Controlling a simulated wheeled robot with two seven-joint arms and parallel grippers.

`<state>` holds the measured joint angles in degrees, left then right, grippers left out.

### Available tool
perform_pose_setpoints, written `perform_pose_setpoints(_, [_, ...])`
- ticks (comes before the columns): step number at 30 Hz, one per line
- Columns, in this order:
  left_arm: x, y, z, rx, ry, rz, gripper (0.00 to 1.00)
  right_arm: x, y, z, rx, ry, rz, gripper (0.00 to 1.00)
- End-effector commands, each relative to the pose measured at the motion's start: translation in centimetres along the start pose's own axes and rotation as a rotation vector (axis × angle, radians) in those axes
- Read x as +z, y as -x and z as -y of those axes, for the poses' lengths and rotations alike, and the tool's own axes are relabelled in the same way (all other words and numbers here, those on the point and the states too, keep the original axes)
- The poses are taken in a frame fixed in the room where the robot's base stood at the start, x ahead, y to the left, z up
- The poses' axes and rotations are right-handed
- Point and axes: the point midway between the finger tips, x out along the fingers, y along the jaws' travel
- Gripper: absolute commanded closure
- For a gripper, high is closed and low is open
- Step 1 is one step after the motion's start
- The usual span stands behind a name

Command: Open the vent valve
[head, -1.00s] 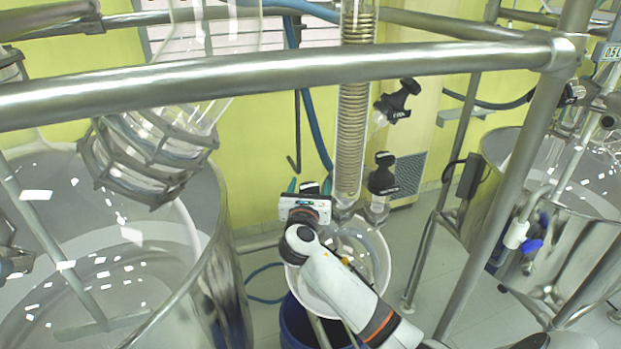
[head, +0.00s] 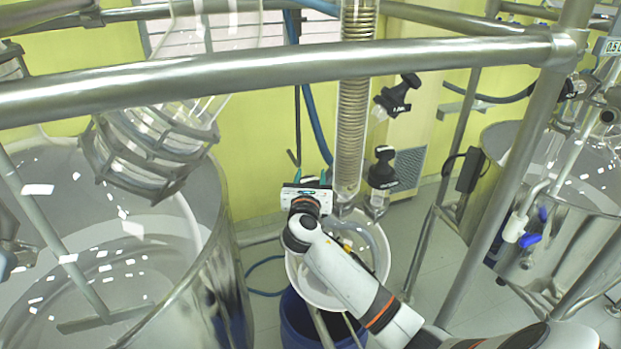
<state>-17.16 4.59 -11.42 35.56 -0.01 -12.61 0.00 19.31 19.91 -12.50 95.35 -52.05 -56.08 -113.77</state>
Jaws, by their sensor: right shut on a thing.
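Two black valve knobs show to the right of the condenser: an upper one (head: 398,96), tilted, and a lower one (head: 383,168), upright. Their white lettering is too small to read surely, so I cannot tell which valve is the vent. My left gripper is not clearly in view.
A steel rail (head: 280,70) crosses in front of the condenser.

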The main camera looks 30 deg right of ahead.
Motion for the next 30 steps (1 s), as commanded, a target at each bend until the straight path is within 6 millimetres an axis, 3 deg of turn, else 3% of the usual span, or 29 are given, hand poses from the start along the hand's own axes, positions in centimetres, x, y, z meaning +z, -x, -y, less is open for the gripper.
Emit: perform_pose_setpoints(30, [-0.1,-0.6,0.1,-0.001,0.0,-0.001,0.64,0.2,0.5,1.2,-0.714,0.005,0.002,0.78])
